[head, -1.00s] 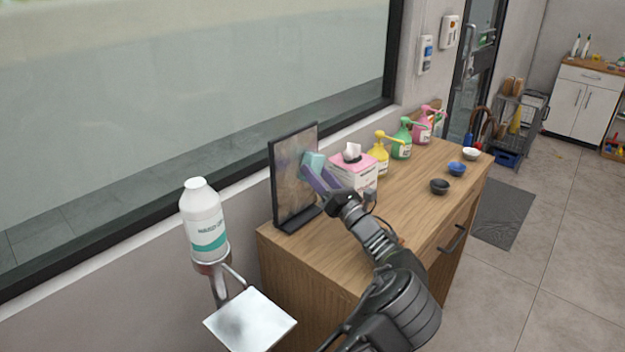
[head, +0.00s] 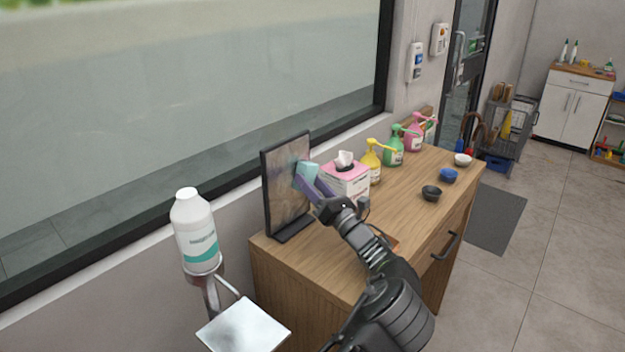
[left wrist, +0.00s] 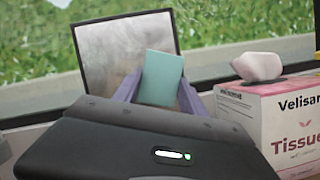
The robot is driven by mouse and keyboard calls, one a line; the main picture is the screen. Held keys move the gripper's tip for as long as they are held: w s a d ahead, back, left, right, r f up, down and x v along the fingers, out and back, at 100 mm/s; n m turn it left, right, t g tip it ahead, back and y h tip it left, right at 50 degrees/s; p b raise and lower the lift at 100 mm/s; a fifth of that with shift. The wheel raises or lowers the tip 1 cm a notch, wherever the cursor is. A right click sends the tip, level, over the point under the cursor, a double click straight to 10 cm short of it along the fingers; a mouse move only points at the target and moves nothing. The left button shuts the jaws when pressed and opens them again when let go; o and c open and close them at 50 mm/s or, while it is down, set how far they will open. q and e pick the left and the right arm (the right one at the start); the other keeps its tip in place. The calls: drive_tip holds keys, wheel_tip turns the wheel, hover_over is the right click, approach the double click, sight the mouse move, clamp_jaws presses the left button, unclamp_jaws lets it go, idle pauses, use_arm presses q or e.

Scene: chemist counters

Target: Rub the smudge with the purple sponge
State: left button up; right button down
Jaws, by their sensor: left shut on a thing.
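My left gripper (head: 308,180) has purple fingers and is shut on a pale teal block (head: 307,171), which looks like the sponge but is not purple. The block is at the face of an upright, black-framed panel (head: 286,205) on the wooden counter, near its upper right edge. I cannot tell if it touches. The panel is greyish and cloudy, with brownish blotches; the smudge's outline is unclear. In the left wrist view the block (left wrist: 161,79) stands between the fingers and covers part of the panel (left wrist: 108,58). My right gripper is not in view.
A pink and white tissue box (head: 347,184) stands close right of the gripper. Yellow (head: 371,163), green (head: 394,150) and pink (head: 415,137) pump bottles stand behind it. Three small bowls sit near the counter's right edge. A white bottle (head: 195,235) is at the left.

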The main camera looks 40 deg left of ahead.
use_arm(q)
drive_tip(key=shift+s+a+p, duration=0.2)
drive_tip(key=shift+s+p, duration=0.4)
drive_tip(key=shift+s, duration=0.6)
drive_tip(key=shift+s+r+p, duration=0.15)
drive_tip(key=shift+s+p, duration=0.35)
drive_tip(key=shift+s+a+p, duration=0.1)
drive_tip(key=shift+s+p, duration=0.45)
drive_tip(key=shift+s, duration=0.65)
